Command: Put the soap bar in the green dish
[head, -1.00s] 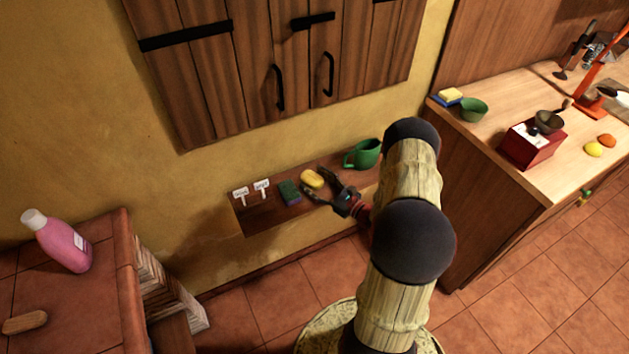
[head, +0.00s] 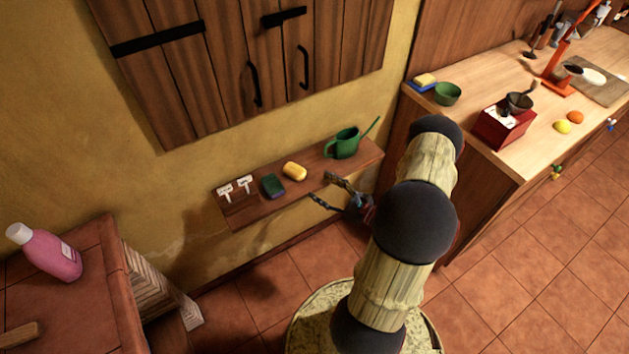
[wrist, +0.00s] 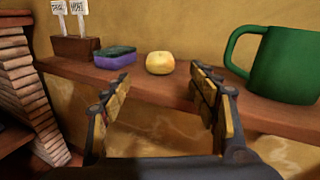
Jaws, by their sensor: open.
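A yellow, rounded block, which looks like the soap bar (head: 294,171), lies on the wooden wall shelf between a green-topped block and a green watering can. In the wrist view the soap bar (wrist: 160,63) sits ahead, between and beyond my fingertips. My gripper (head: 325,189) is open and empty, in front of the shelf and apart from the soap bar. The wrist view shows both fingers of my gripper (wrist: 158,84) spread wide. A green bowl (head: 447,93), likely the green dish, stands on the wooden counter at the right, beside a yellow block on a blue base.
The shelf (head: 250,210) also holds the green-topped block (head: 272,186), white labels (head: 234,188) and the watering can (head: 342,144). The yellow block (head: 425,78) on blue could be another soap or a sponge. A red grinder (head: 505,124) and fruit (head: 562,127) are on the counter.

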